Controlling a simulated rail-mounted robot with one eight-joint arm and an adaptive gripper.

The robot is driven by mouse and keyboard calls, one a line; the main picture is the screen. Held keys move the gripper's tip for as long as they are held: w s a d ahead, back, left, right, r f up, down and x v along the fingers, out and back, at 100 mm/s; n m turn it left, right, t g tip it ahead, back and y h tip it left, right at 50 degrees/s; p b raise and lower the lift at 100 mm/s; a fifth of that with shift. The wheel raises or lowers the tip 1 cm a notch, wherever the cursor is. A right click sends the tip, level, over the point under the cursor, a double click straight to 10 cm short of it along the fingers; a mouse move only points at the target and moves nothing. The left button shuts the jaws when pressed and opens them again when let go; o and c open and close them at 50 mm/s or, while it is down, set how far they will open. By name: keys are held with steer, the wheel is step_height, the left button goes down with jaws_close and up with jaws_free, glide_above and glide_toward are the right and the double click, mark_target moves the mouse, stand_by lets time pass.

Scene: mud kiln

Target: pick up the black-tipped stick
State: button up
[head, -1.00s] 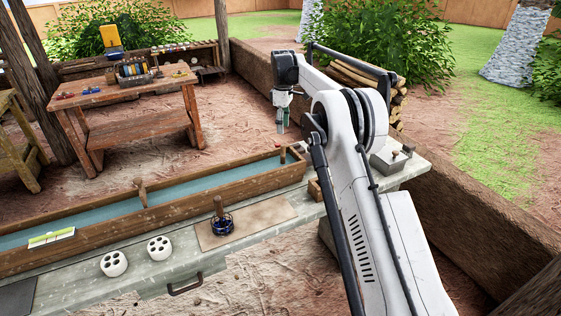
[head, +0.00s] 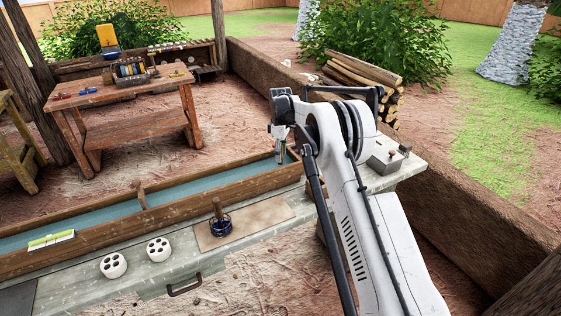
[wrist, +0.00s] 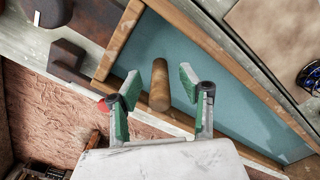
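A brown wooden stick (wrist: 159,85) stands in the blue-lined trough, near its end, in the wrist view. No black tip can be made out on it. My gripper (wrist: 159,80) is open, with one green-padded finger on each side of the stick; contact cannot be told. In the head view my gripper (head: 280,155) is low at the right end of the trough (head: 100,232), and the stick there is mostly hidden by it. Another short wooden stick (head: 141,193) stands farther left in the trough.
A blue-patterned pot with a wooden handle (head: 220,225) sits on a tan board (head: 255,222). Two white holed cylinders (head: 114,265) stand left of it. A grey block with knobs (head: 388,160) is at the right end of the bench. A wooden table (head: 150,80) stands behind.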

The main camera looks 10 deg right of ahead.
steer(key=shift+f, duration=0.35)
steer(key=shift+c, duration=0.4)
jaws_close()
